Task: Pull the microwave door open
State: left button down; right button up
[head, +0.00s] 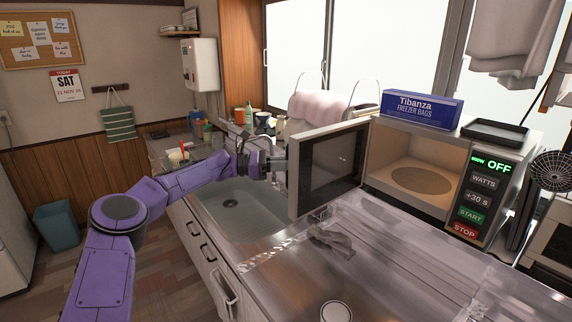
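The microwave (454,154) stands on the counter at the right, with its lit control panel on its right side. Its door (329,166) stands wide open, swung out to the left, with the dark window of one face toward me. The cavity with its round plate (421,180) is exposed and looks empty. My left gripper (279,165) is at the free left edge of the door, partly behind it. Its fingertips and any handle there are hidden, so I cannot tell whether it grips. My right gripper is not in view.
A sink (232,203) lies below my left forearm. A freezer bag box (420,109) and a dark tray (495,132) sit on the microwave. A fan (553,171) stands at the right.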

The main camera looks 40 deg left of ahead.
pick_arm(q)
jog(key=shift+d+r, duration=0.15)
jog(key=c, duration=1.5)
grip_release()
jog(key=o, duration=0.3)
jog(key=shift+w+d, duration=0.1)
jog(key=shift+w, duration=0.1)
jog(key=shift+w+d, duration=0.15)
jog(key=shift+w, duration=0.15)
jog(key=shift+s+a+f, duration=0.2)
jog(key=shift+s+a, duration=0.2)
jog(key=b+v, duration=0.3)
jog(key=v, duration=0.7)
jog(key=shift+d, duration=0.1)
